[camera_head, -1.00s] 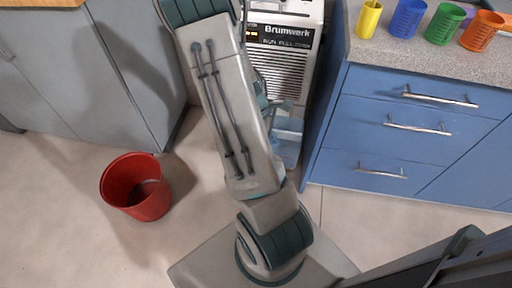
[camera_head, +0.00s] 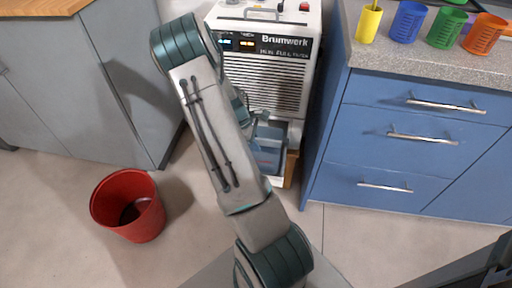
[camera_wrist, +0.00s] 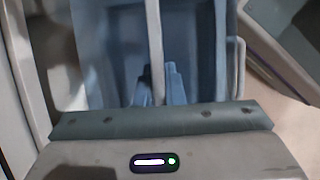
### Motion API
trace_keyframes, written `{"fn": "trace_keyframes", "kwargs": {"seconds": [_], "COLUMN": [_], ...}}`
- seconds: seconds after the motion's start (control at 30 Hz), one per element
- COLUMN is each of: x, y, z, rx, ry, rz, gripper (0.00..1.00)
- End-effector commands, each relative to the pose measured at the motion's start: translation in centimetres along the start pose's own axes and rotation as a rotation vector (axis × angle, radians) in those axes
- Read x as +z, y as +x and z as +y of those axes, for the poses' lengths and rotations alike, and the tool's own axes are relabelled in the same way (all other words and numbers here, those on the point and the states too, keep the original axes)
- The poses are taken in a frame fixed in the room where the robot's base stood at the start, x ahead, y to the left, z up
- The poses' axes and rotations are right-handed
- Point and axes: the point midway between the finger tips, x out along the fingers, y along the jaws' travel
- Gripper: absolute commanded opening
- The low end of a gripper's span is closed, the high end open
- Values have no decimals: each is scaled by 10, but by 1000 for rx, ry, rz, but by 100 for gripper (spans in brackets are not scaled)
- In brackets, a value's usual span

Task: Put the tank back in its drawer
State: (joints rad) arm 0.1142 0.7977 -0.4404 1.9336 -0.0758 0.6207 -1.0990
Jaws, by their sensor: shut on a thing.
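The white Brumwerk machine (camera_head: 270,50) stands between the grey and blue cabinets, its display lit. The blue-grey translucent tank (camera_head: 268,148) is low at its front, partly hidden by my arm. A pale drawer front (camera_head: 276,182) shows just below the tank. I cannot tell how far the tank sits inside the drawer. In the wrist view the tank (camera_wrist: 110,50) fills the middle. My gripper (camera_wrist: 158,85) is shut on its pale handle bar (camera_wrist: 154,35), with one blue finger on each side. In the head view my arm hides most of the gripper.
A blue drawer cabinet (camera_head: 400,150) stands close on the machine's right, with several coloured cups on its counter. A grey cabinet (camera_head: 90,90) is at the left. A red bin (camera_head: 128,205) stands on the floor at left. Floor in front of the blue cabinet is clear.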

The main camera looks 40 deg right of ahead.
Motion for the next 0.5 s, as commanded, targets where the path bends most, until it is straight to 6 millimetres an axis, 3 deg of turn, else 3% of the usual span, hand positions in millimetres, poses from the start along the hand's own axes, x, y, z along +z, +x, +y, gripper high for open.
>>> {"fn": "trace_keyframes", "kwargs": {"seconds": [0.07,0.43,0.5], "x": [-5,-6,-5], "y": [12,14,14], "z": [0,0,0], "rx": [0,1,1], "ry": [-1,0,0], "rz": [-1,-1,0], "gripper": [0,0,26]}}
